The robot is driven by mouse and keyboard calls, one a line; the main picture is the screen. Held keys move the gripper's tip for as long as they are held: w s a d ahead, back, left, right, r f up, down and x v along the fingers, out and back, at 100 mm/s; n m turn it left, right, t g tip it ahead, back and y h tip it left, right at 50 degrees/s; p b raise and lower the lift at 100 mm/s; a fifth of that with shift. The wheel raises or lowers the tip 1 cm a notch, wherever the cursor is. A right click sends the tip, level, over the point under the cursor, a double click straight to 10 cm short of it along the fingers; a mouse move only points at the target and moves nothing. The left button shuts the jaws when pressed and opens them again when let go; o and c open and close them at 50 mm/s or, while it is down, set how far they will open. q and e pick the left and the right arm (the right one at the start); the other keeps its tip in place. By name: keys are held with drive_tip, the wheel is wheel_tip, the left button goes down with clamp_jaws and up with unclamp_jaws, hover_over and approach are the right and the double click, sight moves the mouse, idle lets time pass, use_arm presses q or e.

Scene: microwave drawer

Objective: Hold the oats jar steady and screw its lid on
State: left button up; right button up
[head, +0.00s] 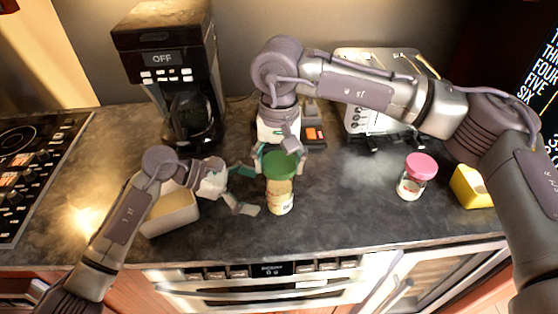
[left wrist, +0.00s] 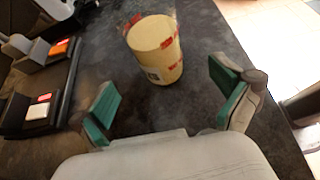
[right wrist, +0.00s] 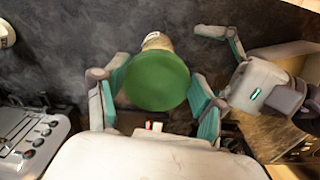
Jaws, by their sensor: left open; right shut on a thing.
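The oats jar (head: 280,196) stands upright near the counter's middle and shows pale oats in the left wrist view (left wrist: 155,55). The green lid (head: 280,165) is at its top; I cannot tell whether it is seated or threaded. My right gripper (head: 277,154) comes from above and is shut on the lid, with a finger on each side in the right wrist view (right wrist: 158,82). My left gripper (head: 244,190) is open and left of the jar. In the left wrist view its fingers (left wrist: 165,100) are spread, with the jar ahead of them, not held.
A beige container (head: 170,222) stands left of my left gripper. A pink-lidded jar (head: 411,184) and a yellow block-like thing (head: 470,187) are to the right. A coffee maker (head: 165,60) and a toaster (head: 372,120) stand behind. Counter between the oats jar and pink-lidded jar is clear.

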sight(275, 196)
use_arm(q)
drive_tip(key=shift+x, duration=2.85)
drive_tip(key=c, duration=1.1)
